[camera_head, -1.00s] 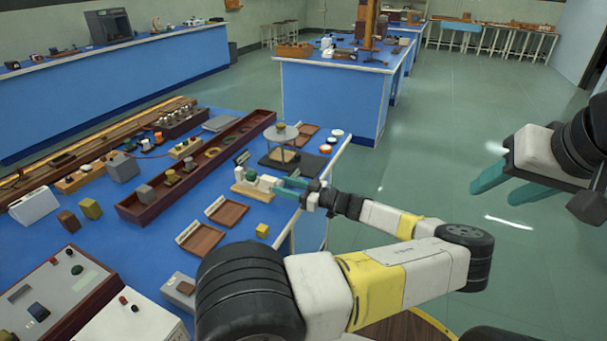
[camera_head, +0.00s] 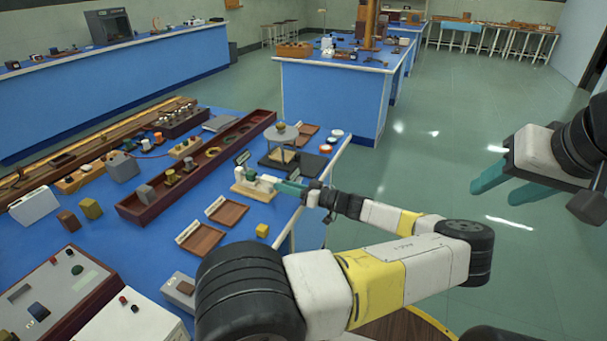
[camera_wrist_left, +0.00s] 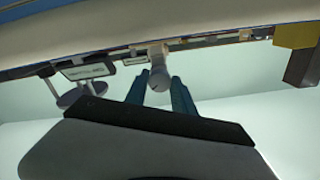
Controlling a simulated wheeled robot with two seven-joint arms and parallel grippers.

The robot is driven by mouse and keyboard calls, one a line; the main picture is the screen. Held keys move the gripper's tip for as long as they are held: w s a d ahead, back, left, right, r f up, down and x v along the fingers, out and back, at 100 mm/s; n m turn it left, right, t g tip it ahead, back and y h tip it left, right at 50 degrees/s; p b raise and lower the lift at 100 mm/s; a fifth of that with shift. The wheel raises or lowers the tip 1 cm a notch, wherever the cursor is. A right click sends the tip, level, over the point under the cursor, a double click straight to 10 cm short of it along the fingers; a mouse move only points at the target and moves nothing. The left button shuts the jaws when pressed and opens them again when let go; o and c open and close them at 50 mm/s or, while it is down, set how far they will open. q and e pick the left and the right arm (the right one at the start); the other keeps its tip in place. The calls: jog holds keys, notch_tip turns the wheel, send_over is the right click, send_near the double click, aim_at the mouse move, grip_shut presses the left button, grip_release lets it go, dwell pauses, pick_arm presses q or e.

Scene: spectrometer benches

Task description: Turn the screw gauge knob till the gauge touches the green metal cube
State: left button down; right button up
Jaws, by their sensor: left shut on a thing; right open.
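The screw gauge (camera_head: 244,187) is a pale device on a light base on the blue bench, near its right edge. The green metal cube (camera_head: 251,174) shows as a small dark green shape at the gauge. My left gripper (camera_head: 284,186) reaches in from the right and is shut on the gauge's knob (camera_wrist_left: 159,80). In the left wrist view the pale knob lies between the two teal fingers. Whether the gauge touches the cube is too small to tell. My right gripper (camera_head: 501,184) is open and empty over the floor at the right.
A round stand on a black base (camera_head: 284,159) is just behind the gauge. Brown trays (camera_head: 229,212) and a yellow cube (camera_head: 262,230) lie in front. A long dark red rack (camera_head: 160,209) runs at the left. The floor at the right is clear.

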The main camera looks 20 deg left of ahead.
pick_arm(q)
jog(key=m, duration=0.6)
jog(key=shift+m, duration=0.3)
jog(key=m, duration=1.2)
jog(key=shift+m, duration=0.3)
jog(key=m, duration=0.4)
jog(key=shift+m, duration=0.3)
jog(key=shift+r+m, duration=0.1)
jog(key=shift+m, duration=1)
jog(key=c, duration=1.1)
grip_release()
jog(key=shift+o, duration=0.2)
jog(key=shift+d, duration=0.1)
